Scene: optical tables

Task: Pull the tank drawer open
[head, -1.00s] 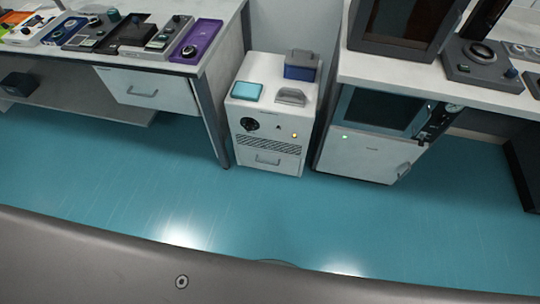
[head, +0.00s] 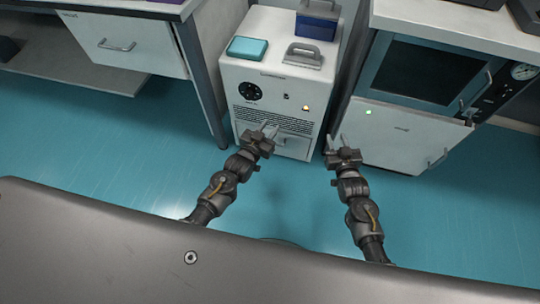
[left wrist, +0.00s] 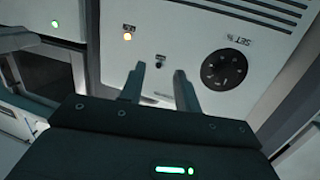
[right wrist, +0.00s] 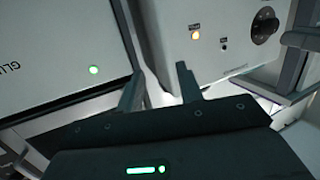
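The white chiller-like unit (head: 272,78) stands on the floor between two benches. Its tank drawer (head: 292,148) is at the bottom of its front, below a vent grille, and looks shut. My left gripper (head: 268,130) is open and empty in front of the drawer, covering part of it and its handle; whether it touches cannot be told. In the left wrist view the open fingers (left wrist: 160,88) stand before the unit's front with its black dial (left wrist: 223,70). My right gripper (head: 337,143) is open and empty, right of the unit; its fingers also show open in the right wrist view (right wrist: 160,88).
A teal-lidded box (head: 248,48), a grey handled cover (head: 303,56) and a blue box (head: 318,20) sit on the unit. A bench with a drawer (head: 125,45) stands left. A white cabinet (head: 395,133) stands close on the right. The blue floor in front is clear.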

